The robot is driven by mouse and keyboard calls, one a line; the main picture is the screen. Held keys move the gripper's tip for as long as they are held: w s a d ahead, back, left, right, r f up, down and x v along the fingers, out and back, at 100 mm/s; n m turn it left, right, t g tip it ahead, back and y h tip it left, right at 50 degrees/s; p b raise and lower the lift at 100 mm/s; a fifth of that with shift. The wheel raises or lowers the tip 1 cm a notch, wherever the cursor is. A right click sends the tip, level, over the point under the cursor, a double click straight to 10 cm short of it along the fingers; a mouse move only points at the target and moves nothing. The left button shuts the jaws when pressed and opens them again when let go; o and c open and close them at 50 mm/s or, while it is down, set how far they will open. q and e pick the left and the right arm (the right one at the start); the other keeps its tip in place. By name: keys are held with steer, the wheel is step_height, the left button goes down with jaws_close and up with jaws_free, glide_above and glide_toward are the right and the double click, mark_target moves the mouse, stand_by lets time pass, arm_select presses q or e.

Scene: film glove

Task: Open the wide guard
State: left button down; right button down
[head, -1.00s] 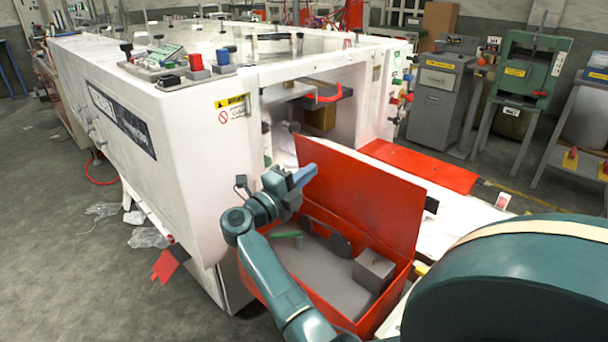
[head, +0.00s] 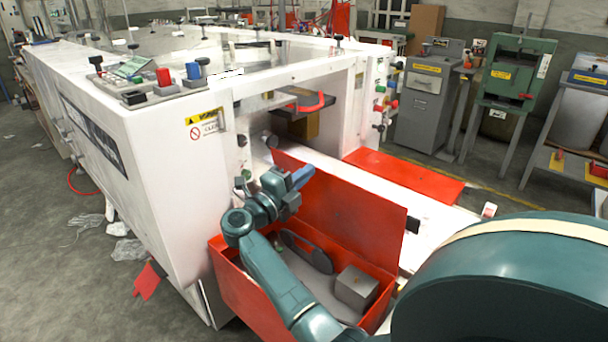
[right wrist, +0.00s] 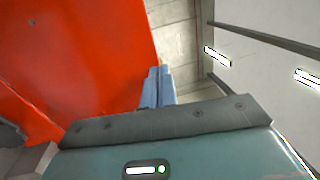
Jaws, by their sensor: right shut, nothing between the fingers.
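A wide red panel (head: 350,215), which looks like the wide guard, stands steeply raised along the far side of an open red box on the white machine (head: 165,135). The box's front wall (head: 245,290) and inside are visible. My right gripper (head: 303,177) has blue fingers, shut and empty, in front of the panel's upper left part; I cannot tell if they touch it. In the right wrist view the shut fingers (right wrist: 158,88) reach just past the edge of a red surface (right wrist: 80,50). My left gripper is not in view.
A grey block (head: 356,287) sits in the box. A flat red plate (head: 405,174) lies behind the raised panel. A red handle (head: 310,104) sits in the machine's opening. A grey cabinet (head: 428,100) and green machine (head: 515,75) stand at the back right.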

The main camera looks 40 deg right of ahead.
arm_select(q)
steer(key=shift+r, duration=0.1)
arm_select(e)
steer(key=shift+r, duration=0.1)
